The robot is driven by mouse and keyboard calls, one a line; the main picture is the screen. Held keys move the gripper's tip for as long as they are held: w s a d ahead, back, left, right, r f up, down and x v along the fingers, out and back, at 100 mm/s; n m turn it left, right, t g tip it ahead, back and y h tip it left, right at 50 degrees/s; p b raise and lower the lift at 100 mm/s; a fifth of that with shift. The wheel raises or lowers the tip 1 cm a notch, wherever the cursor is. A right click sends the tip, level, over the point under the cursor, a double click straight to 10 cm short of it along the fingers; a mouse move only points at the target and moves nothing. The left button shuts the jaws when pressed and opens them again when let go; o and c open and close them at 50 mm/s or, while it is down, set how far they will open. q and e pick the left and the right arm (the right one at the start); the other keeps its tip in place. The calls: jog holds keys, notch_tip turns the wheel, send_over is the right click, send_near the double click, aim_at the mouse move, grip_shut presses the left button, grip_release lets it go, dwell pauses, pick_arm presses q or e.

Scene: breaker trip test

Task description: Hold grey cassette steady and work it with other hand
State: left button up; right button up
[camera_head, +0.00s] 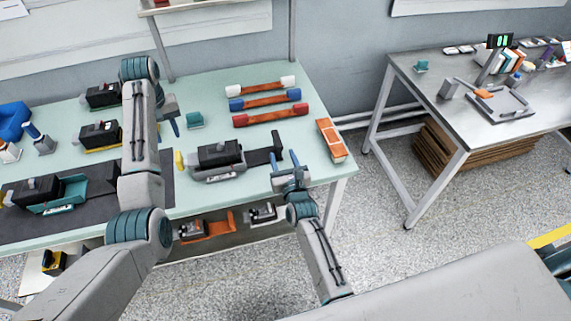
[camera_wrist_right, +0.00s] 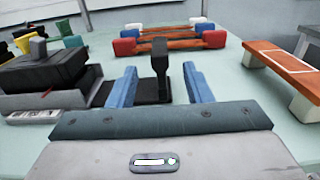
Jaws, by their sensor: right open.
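The grey cassette (camera_head: 226,174) lies on the pale green bench with a black block (camera_head: 220,152) on it. A flat black bar (camera_head: 258,157) runs right from it to a black upright post (camera_wrist_right: 160,62). The cassette also shows at the left of the right wrist view (camera_wrist_right: 32,104). My right gripper (camera_head: 285,158) is open, its blue fingers apart on either side of the post; I cannot tell whether they touch it. My left gripper (camera_head: 175,127) is up and left of the cassette, apart from it. Its arm partly hides it, and its opening is unclear.
A teal cassette (camera_head: 72,188) with a black block sits on the dark mat at left. Bars with white, blue and red ends (camera_head: 268,118) lie behind the grey cassette. An orange-topped piece (camera_head: 331,140) stands to the right. A second table (camera_head: 430,75) is further right.

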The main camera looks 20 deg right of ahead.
aim_at(277, 140)
jog(key=w, duration=0.8)
